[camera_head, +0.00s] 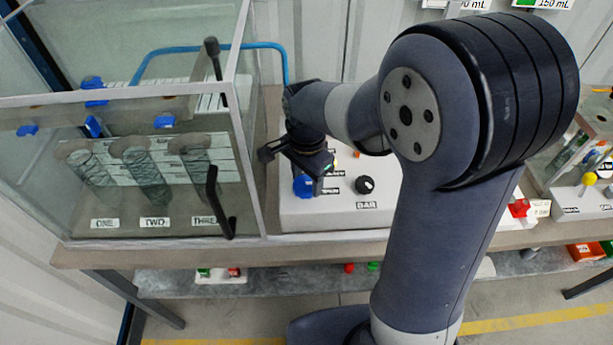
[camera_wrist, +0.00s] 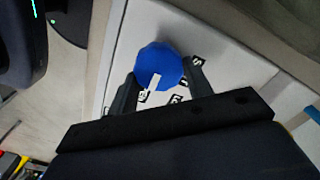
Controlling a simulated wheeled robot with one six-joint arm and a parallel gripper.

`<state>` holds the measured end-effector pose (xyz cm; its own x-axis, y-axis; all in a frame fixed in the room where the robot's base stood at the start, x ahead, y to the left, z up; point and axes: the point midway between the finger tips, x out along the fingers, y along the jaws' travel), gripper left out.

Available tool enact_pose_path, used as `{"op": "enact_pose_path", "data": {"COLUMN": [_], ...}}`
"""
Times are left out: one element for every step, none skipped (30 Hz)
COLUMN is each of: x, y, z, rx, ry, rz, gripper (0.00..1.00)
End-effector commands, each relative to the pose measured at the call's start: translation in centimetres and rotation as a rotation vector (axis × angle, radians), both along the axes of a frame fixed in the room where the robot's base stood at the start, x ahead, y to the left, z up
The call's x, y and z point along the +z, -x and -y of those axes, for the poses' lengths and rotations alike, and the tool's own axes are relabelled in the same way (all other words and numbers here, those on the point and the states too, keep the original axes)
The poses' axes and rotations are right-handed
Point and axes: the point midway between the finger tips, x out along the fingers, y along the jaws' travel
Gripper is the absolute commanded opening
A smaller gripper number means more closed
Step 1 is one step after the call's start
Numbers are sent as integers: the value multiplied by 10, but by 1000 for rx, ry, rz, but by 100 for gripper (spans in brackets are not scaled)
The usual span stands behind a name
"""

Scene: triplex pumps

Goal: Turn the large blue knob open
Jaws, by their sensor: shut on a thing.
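The large blue knob (camera_wrist: 158,66) sits on a light panel in the wrist view, with a white pointer mark on its face. In the head view the knob (camera_head: 302,186) shows at the front left of the white control box (camera_head: 330,213), partly behind my gripper. My gripper (camera_wrist: 160,82) has one finger on each side of the knob and is shut on it. In the head view my gripper (camera_head: 303,174) reaches down over the box's left part. Labels beside the knob are partly covered by the fingers.
A black knob (camera_head: 365,185) sits right of the blue knob, above a "BAR" label. A glass-walled cabinet (camera_head: 255,130) with labelled cylinders and black handles stands close on the left. A blue hose (camera_head: 212,48) runs behind. A shelf (camera_head: 320,279) lies below the bench.

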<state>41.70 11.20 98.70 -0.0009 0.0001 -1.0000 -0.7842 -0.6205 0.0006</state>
Motion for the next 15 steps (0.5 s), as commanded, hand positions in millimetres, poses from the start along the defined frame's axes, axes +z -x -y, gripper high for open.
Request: {"op": "enact_pose_path", "data": {"x": [1,1,1,1,1,1,1,1,1,1,1,1,1,1,1], "y": [0,0,0,0,0,0,0,0,0,0,0,0,0,0,0], "z": [0,0,0,0,0,0,0,0,0,0,0,0,0,0,0], "rx": [-12,-19,-27,-32,-36,-40,-42,-44,-46,-47,-48,-48,-48,-48,-48], "ry": [0,0,0,0,0,0,0,0,0,0,0,0,0,0,0], "rz": [1,1,2,2,2,2,2,2,2,2,2,2,2,2,2], "gripper": [25,25,25,25,25,25,25,25,25,25,25,25,25,25,25]}}
